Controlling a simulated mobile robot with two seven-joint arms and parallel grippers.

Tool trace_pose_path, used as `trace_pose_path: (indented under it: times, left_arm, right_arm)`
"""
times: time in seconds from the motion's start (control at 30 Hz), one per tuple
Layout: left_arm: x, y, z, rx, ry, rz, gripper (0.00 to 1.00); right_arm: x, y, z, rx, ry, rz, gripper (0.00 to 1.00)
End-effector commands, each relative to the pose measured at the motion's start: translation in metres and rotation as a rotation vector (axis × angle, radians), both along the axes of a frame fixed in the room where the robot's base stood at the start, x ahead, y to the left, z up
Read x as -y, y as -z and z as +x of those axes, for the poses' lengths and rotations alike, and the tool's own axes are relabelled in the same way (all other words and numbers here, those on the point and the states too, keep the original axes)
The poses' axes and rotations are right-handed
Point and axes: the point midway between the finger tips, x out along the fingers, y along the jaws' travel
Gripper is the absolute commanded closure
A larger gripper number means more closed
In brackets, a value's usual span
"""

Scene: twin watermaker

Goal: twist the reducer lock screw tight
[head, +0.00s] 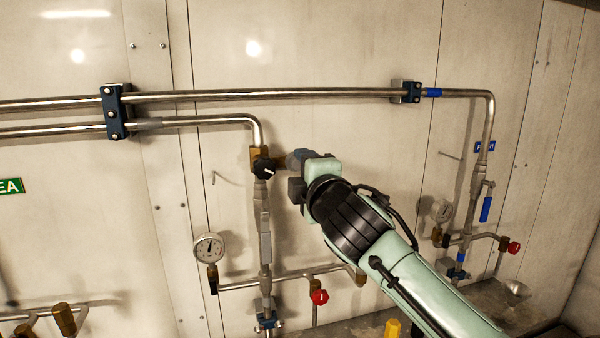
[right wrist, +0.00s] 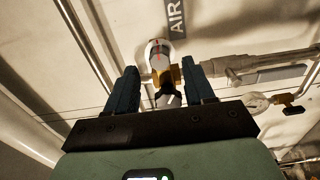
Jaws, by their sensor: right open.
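The brass reducer (head: 256,155) sits where the upper pipe bends down, at the middle of the head view. A black knob with a white mark (head: 264,169) is on its front; I take this knob for the lock screw. My right gripper (head: 292,170) is just right of the reducer, partly hidden by its own wrist. In the right wrist view the gripper (right wrist: 161,72) has its dark blue fingers apart. The black knob (right wrist: 168,98) and brass body (right wrist: 177,76) show between and beyond them. Contact cannot be told. My left gripper is not in view.
A pressure gauge (head: 209,248) and a red knob (head: 319,297) are below left of my arm. Steel pipes (head: 270,95) run along the wall above. A second pipe line with a blue handle (head: 486,208) stands at the right. An AIR label (right wrist: 176,17) shows above.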

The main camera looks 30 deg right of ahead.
Motion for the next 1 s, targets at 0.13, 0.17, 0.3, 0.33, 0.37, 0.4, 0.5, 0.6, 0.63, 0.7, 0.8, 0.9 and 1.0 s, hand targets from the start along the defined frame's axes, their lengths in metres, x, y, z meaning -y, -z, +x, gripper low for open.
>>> trace_pose_path:
  times: [0.13, 0.17, 0.3, 0.33, 0.37, 0.4, 0.5, 0.6, 0.63, 0.7, 0.8, 0.9, 1.0]
  left_arm:
    - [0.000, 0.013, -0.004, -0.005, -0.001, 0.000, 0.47]
    - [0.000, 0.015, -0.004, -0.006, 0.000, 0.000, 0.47]
    - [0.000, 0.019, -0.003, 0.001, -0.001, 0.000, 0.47]
    - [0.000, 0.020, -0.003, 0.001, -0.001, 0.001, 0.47]
    - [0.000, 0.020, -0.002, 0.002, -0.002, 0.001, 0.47]
    - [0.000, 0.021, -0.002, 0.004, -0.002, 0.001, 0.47]
    - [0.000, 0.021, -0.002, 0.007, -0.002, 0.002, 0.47]
    - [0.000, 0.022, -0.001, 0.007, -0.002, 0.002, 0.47]
    - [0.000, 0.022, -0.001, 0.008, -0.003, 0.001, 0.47]
    - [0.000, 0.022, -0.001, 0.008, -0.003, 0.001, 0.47]
    - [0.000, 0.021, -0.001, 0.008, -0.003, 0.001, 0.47]
    - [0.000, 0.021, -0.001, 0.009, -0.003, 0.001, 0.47]
    - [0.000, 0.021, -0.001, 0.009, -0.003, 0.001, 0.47]
  right_arm:
    - [-0.008, 0.002, -0.036, 0.002, 0.001, -0.001, 0.47]
    - [-0.009, 0.001, -0.043, 0.003, 0.001, -0.001, 0.47]
    - [-0.016, 0.001, -0.070, 0.003, 0.001, -0.001, 0.47]
    - [-0.017, 0.001, -0.075, 0.002, 0.002, 0.000, 0.47]
    - [-0.018, 0.001, -0.079, 0.002, 0.002, 0.000, 0.47]
    - [-0.019, 0.000, -0.084, 0.002, 0.001, 0.001, 0.47]
    - [-0.022, 0.000, -0.093, 0.001, 0.001, 0.001, 0.47]
    - [-0.022, 0.000, -0.096, 0.000, 0.002, 0.001, 0.47]
    - [-0.023, 0.000, -0.097, 0.000, 0.002, 0.001, 0.47]
    - [-0.023, 0.000, -0.097, 0.000, 0.002, 0.000, 0.47]
    - [-0.023, 0.000, -0.097, 0.000, 0.002, 0.000, 0.47]
    - [-0.023, 0.000, -0.097, 0.000, 0.002, 0.000, 0.47]
    - [-0.023, 0.000, -0.097, 0.000, 0.002, 0.000, 0.47]
